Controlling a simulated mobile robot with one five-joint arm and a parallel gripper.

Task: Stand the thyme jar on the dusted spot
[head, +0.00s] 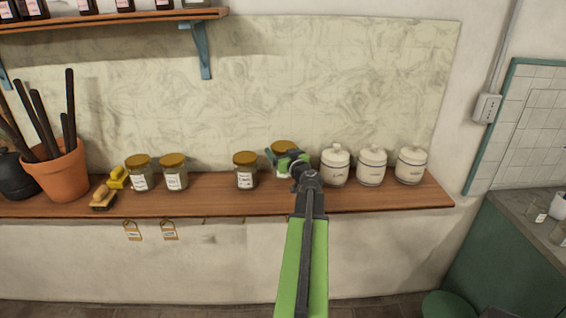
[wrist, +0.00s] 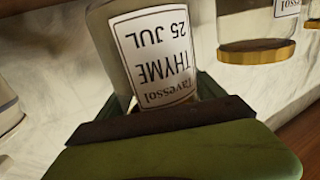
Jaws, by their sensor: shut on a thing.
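The thyme jar (head: 284,147) has a gold lid and is mostly hidden behind my gripper (head: 289,164) in the head view. In the wrist view the jar (wrist: 157,50) appears upside down, its white label reading "THYME 25 JUL". My green gripper (wrist: 165,125) is shut on it. The jar is over the wooden shelf, between another gold-lidded jar and the white canisters. I cannot tell whether its base touches the wood. I cannot make out a dusted spot on the shelf (head: 210,190).
A gold-lidded jar (head: 245,170) stands just left; two more (head: 138,173) (head: 174,172) stand farther left. Bare shelf lies between. White canisters (head: 335,166) stand close on the right. A yellow brush (head: 103,197) and terracotta pot (head: 62,172) are at the left end. Tags (head: 132,231) hang below.

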